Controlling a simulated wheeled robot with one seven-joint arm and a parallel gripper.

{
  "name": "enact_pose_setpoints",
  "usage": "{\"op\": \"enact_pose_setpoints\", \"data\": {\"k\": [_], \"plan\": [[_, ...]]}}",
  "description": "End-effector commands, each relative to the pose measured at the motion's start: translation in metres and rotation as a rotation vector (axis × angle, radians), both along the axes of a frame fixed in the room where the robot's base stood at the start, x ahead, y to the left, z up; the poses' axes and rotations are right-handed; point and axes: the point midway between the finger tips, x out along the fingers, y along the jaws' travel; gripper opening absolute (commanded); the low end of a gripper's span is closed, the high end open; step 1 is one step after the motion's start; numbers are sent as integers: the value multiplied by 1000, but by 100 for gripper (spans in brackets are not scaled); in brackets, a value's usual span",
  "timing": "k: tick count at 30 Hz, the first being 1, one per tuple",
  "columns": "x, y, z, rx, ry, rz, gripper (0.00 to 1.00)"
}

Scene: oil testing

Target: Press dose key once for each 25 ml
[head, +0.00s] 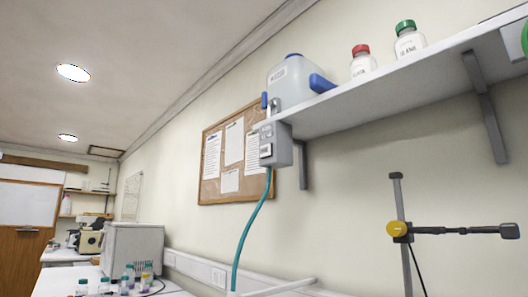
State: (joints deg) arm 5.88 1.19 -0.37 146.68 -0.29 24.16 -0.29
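A grey dosing box (276,146) is fixed at the left end of the wall shelf in the head view. Its front has a few small pale and dark panels; I cannot tell which of them is the dose key, and any markings are too small to read. A teal hose (251,230) hangs from the box and curves down to the lower edge of the picture, where its end is not clear. A whitish container (290,78) with a blue cap stands on the shelf behind the box. My gripper is not in view.
The shelf (420,85) also holds a red-capped bottle (363,62) and a green-capped bottle (410,42). A stand with a yellow clamp knob (397,229) is at right. A corkboard (209,160) hangs behind the box. Small bottles (128,277) and a grey cabinet (133,249) are lower left.

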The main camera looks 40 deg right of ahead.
Motion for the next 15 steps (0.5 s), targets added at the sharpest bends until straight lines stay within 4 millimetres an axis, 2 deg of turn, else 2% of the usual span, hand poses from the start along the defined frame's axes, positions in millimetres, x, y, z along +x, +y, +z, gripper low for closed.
{"op": "enact_pose_setpoints", "data": {"k": [2,15], "plan": [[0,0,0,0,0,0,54],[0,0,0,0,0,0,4]]}}
